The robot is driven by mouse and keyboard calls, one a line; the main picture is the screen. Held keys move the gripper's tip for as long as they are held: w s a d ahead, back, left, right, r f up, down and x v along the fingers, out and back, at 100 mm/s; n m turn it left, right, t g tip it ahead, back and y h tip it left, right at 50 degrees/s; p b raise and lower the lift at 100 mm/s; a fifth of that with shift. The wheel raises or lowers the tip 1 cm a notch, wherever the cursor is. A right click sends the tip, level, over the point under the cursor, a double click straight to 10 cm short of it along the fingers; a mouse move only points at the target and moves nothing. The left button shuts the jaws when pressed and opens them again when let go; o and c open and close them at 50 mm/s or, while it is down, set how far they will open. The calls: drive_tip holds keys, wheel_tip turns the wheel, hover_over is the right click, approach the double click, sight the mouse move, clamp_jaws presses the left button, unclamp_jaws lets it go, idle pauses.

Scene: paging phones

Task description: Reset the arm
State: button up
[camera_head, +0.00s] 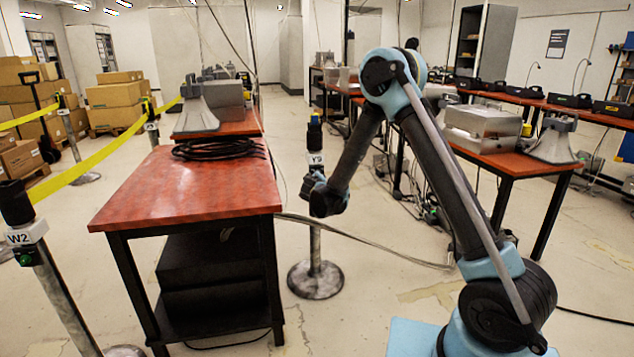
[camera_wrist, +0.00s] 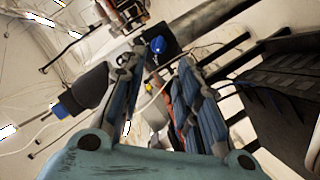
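My arm is bent, with its elbow high and its forearm slanting down to the left. My gripper (camera_head: 322,194) hangs at the end of it, in front of the post marked Y9 (camera_head: 315,159) and right of the red-topped table (camera_head: 185,192). In the wrist view my gripper (camera_wrist: 163,62) shows two blue-grey fingers standing apart with nothing held between them. I cannot tell from the head view whether the gripper touches the post.
A coil of black cable (camera_head: 218,148) and a grey horn (camera_head: 196,108) lie on the left table. A yellow tape (camera_head: 108,150) runs to the post marked W2 (camera_head: 24,236). Another table (camera_head: 515,161) with a metal case stands right. Cables cross the floor.

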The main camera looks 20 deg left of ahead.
idle(0.3)
drive_tip(key=d+r+m+g+h, duration=0.15)
drive_tip(key=d+r, duration=0.25)
drive_tip(key=d, duration=0.6)
drive_tip(key=d+r+m+g+h, duration=0.1)
drive_tip(key=d+r+m+h, duration=0.15)
drive_tip(key=d, duration=0.75)
drive_tip(key=d+r+m+g+h, duration=0.1)
drive_tip(key=d+r, duration=0.4)
drive_tip(key=d, duration=0.5)
drive_tip(key=s+d+r+m+g+h, duration=0.1)
drive_tip(key=s+d+m, duration=0.1)
drive_tip(key=s+d, duration=0.6)
drive_tip(key=s+d+f+m+g, duration=0.1)
drive_tip(key=s+d+m+g, duration=0.25)
drive_tip(key=s+d, duration=1.25)
drive_tip(key=s+d+f+m+g+y, duration=0.1)
drive_tip(key=s+f, duration=0.3)
drive_tip(key=s, duration=0.6)
drive_tip(key=s+d+f+m+g+y, duration=0.1)
drive_tip(key=s+d+f+g, duration=0.1)
drive_tip(key=s, duration=0.7)
wheel_tip(320, 180, down, 2)
drive_tip(key=shift+s+d+f+g, duration=0.1)
drive_tip(key=shift+s+d+g, duration=0.3)
drive_tip(key=shift+g, duration=0.1)
